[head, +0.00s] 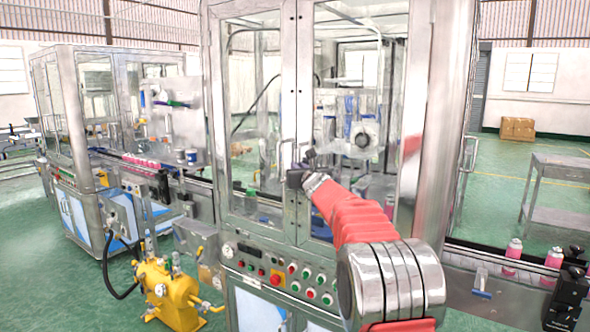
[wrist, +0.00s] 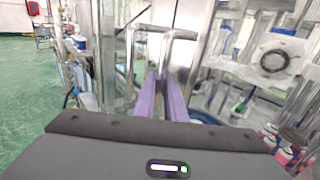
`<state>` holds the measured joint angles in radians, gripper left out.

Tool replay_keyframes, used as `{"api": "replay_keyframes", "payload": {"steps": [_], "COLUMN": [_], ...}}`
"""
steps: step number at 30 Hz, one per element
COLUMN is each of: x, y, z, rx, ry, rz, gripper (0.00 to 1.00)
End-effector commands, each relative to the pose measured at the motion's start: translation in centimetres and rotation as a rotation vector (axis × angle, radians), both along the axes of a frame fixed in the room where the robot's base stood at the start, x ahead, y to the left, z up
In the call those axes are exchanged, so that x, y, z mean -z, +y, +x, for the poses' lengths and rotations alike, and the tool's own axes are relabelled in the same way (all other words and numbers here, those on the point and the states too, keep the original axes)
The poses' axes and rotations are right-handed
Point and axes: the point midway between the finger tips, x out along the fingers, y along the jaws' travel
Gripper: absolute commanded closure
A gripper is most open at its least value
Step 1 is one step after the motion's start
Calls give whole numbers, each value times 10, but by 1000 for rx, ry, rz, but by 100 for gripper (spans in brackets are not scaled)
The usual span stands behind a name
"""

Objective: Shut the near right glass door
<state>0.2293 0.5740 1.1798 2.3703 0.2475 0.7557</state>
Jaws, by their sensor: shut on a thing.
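The near right glass door (head: 345,60) is a metal-framed clear panel on the front of the crimping machine. It looks about in line with the left glass door (head: 250,90), and I cannot tell if a small gap is left. My gripper (head: 302,172) is at the door's left edge, at handle height. In the wrist view, my gripper's purple fingers (wrist: 163,82) close together on the right door's metal bar handle (wrist: 178,36). The left door's handle (wrist: 131,58) stands just to the left. My wrist partly hides the handle in the head view.
A control panel with coloured buttons (head: 290,275) lies below the doors. A yellow pump unit (head: 168,290) stands on the floor at left. A conveyor with pink cans (head: 513,252) runs at right. Another glazed machine (head: 75,120) stands at far left. Green floor is clear at lower left.

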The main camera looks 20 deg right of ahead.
Motion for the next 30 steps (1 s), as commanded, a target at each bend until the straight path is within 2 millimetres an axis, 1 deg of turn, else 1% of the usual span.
{"api": "replay_keyframes", "payload": {"steps": [1, 9, 10, 17, 26, 30], "x": [-1, -2, -2, -2, -1, -1], "y": [-6, -9, -10, -9, -9, -8], "z": [0, -1, -1, -1, -2, -6], "rx": [8, 12, 12, 10, 10, 9], "ry": [-1, -3, -3, -2, -1, -1], "rz": [1, 1, 1, 1, 1, 0], "gripper": [100, 100, 87, 71, 70, 70]}}
